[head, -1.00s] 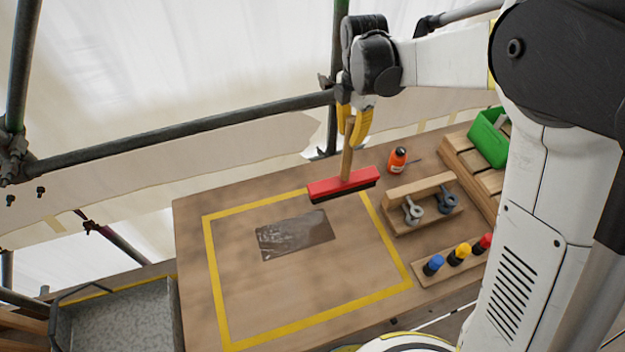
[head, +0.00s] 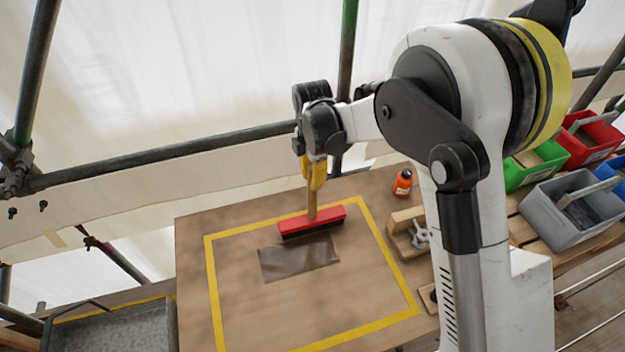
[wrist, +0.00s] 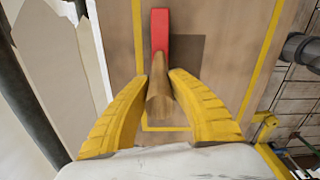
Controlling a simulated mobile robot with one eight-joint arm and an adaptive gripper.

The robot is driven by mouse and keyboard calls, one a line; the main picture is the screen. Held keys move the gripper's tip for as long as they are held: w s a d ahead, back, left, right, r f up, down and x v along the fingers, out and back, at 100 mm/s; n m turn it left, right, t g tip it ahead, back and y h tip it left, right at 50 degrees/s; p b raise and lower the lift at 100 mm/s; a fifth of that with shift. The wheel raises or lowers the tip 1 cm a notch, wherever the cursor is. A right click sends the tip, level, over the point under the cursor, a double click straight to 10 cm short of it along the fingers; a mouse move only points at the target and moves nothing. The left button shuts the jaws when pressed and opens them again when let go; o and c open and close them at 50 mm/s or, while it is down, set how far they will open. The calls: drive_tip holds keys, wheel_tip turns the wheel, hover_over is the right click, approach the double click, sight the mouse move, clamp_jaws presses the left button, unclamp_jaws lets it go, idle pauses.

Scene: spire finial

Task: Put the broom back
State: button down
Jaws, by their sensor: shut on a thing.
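The broom has a red head (head: 312,220) with dark bristles and a wooden handle (head: 312,200). My gripper (head: 314,172) is shut on the upper part of the handle, and the broom hangs upright with its head down. In the head view the broom head is at the back of the yellow-taped square, just behind a dark shiny sheet (head: 298,258). I cannot tell whether the bristles touch the table. In the wrist view the yellow fingers (wrist: 160,82) close on both sides of the handle, with the red head (wrist: 160,32) beyond.
An orange bottle (head: 403,184) and a wooden rack (head: 408,232) stand right of the square. Green, red, blue and grey bins (head: 575,212) stand further right. A metal tray (head: 115,328) is at lower left. A scaffold pipe (head: 170,155) runs behind the table.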

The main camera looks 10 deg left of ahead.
drive_tip(key=shift+f, duration=0.3)
drive_tip(key=c, duration=1.3)
unclamp_jaws()
drive_tip(key=shift+o, duration=0.2)
wheel_tip(320, 180, up, 12)
drive_tip(key=shift+d+r+p, duration=0.1)
drive_tip(key=shift+r+p, duration=0.1)
drive_tip(key=shift+p, duration=0.65)
